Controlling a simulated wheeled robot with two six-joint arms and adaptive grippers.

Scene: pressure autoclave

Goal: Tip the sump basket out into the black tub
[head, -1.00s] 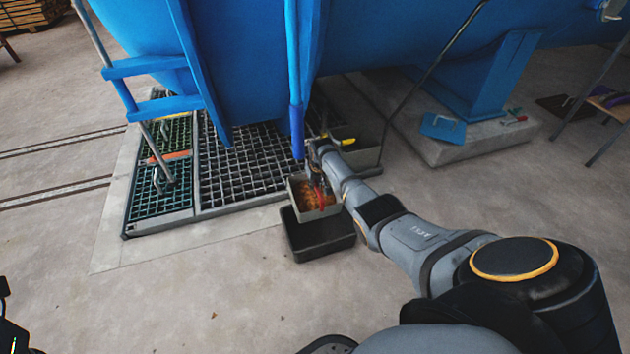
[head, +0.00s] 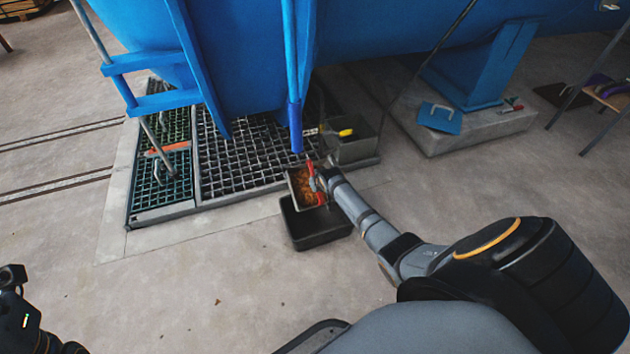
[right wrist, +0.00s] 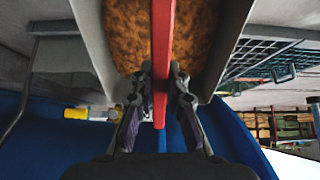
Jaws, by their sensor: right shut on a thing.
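The sump basket (head: 293,190) is a small grey box with brown debris in it and a red bar handle (right wrist: 162,50) across its top. It hangs above the back part of the black tub (head: 322,238), which stands on the floor in front of the grating. My right gripper (head: 319,183) is shut on the red handle; in the right wrist view the two fingers (right wrist: 160,98) clasp the bar. The brown debris (right wrist: 125,35) is still inside the basket. The basket hides part of the tub's interior. Only dark parts of my left arm show at the lower left; its fingertips are not visible.
A floor grating (head: 240,160) lies behind the basket, under the blue vessel (head: 400,30) and its ladder. A grey bin (head: 355,148) with a yellow-handled item stands just behind my right gripper. A concrete plinth (head: 480,130) is at the right. The floor in front is clear.

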